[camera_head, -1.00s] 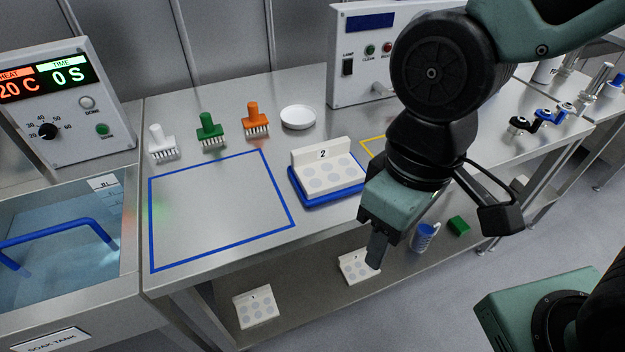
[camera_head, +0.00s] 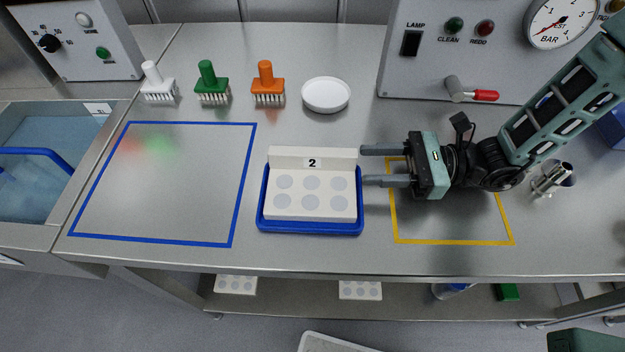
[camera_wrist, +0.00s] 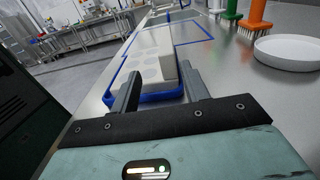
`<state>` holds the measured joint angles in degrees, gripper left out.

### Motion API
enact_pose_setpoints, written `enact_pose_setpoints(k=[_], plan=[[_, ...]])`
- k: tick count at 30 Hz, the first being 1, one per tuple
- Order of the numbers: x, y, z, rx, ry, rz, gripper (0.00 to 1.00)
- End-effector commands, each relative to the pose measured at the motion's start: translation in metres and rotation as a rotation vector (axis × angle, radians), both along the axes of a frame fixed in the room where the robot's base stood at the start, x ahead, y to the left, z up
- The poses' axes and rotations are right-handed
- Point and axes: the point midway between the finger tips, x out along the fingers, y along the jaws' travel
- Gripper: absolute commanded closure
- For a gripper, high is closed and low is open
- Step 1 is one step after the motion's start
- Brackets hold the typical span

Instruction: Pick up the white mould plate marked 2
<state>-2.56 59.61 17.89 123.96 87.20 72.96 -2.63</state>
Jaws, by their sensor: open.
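The white mould plate marked 2 (camera_head: 311,193) lies in a blue tray (camera_head: 310,228) on the steel bench, its raised labelled back edge toward the wall. It has several round grey cavities. My gripper (camera_head: 368,166) is open and empty at the plate's right side, its fingers pointing left toward it. The fingertips are close to the raised edge and the tray's right rim; I cannot tell whether they touch. In the wrist view the plate (camera_wrist: 152,62) shows ahead, between and beyond the two fingers (camera_wrist: 155,88), which hide part of it and the tray.
A blue-outlined area (camera_head: 165,185) is empty on the left. A yellow-outlined area (camera_head: 450,242) lies under my gripper. White, green and orange brushes (camera_head: 267,85) and a white dish (camera_head: 326,95) stand behind. A control box (camera_head: 440,60) stands behind my arm. More plates (camera_head: 360,290) lie on the lower shelf.

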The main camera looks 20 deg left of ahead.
Motion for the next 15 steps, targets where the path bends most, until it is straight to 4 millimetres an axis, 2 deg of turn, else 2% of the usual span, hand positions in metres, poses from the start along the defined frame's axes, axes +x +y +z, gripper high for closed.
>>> enact_pose_setpoints(k=[11,15], plan=[[-0.001,0.034,0.001,0.022,0.027,-0.029,0.55],[-0.004,0.055,0.004,0.023,0.026,-0.025,0.55]])
